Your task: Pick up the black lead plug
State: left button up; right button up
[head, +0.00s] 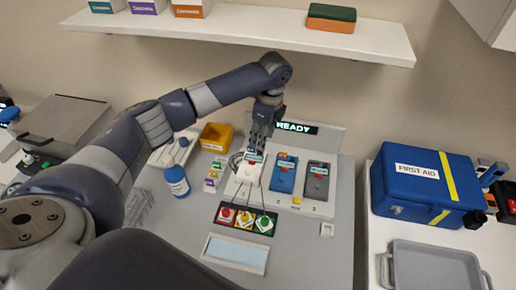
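My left arm comes in from the left, and my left gripper (257,147) points down over the top end of the white module (249,171). The fingers are small and dark here, and I cannot tell whether they are apart or hold something. I cannot make out the black lead plug clearly; the gripper covers part of this area. A thin dark cable loop (235,162) shows just left of the gripper. A blue module (283,177) and a dark grey module (316,184) stand to the right on the same pale base. My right gripper is not in view.
A panel with red, yellow and green buttons (246,218) lies in front of the modules. A yellow bin (216,137) and blue bottle (176,181) stand to the left. A READY display (297,128) is behind. A shelf (250,29) hangs above. A first-aid box (418,184) stands right.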

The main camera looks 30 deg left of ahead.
aim_at(260, 153)
pick_arm(q)
jog(key=shift+s+d+f+p, duration=0.1)
jog(key=shift+s+f+p, duration=0.15)
jog(key=shift+f+p, duration=0.6)
jog(key=f, duration=0.3)
jog(key=shift+a, duration=0.35)
jog(key=shift+w+a+f, duration=0.1)
jog(key=shift+f, duration=0.15)
jog(key=shift+c, duration=0.6)
jog(key=c, duration=0.8)
grip_shut()
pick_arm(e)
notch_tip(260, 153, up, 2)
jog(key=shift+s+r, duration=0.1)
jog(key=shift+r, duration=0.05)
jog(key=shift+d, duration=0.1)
